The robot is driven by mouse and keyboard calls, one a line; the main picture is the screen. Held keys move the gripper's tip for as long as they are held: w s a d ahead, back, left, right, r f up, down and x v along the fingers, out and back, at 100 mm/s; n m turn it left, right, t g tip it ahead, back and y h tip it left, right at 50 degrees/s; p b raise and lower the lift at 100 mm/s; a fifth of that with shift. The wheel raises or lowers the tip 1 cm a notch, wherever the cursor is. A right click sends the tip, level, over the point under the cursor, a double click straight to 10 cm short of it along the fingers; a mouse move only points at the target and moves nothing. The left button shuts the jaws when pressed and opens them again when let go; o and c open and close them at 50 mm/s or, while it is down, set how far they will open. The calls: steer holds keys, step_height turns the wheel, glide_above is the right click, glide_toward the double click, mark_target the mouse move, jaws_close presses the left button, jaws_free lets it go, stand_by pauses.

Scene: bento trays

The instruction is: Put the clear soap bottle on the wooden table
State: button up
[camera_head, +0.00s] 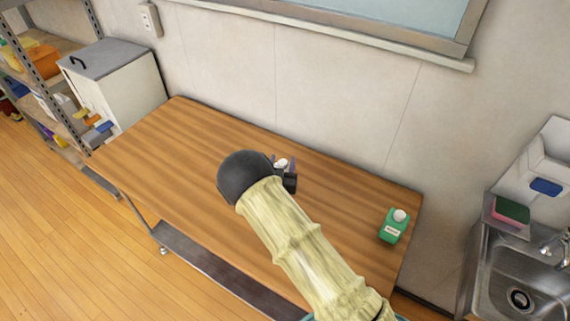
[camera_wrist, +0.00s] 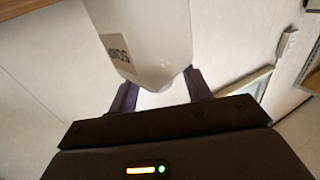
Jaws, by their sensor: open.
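A clear, whitish soap bottle (camera_wrist: 150,40) with a dark-lettered SOAP label fills the upper middle of the wrist view. A small pale part of it (camera_head: 281,163) shows beside my gripper in the head view, over the wooden table (camera_head: 170,150). My gripper (camera_wrist: 160,82) is open, with one finger on each side of the bottle's narrow end. Contact between the fingers and the bottle cannot be made out. In the head view my gripper (camera_head: 283,172) is partly hidden by my wrist, and the bottle's base is hidden too.
A white cabinet (camera_head: 120,90) and a shelf rack stand left. The table's left half is clear.

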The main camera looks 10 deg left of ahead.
steer(key=s+b, duration=0.3)
steer(key=s, duration=0.9)
steer(key=shift+d, duration=0.35)
steer(key=shift+w, duration=0.1)
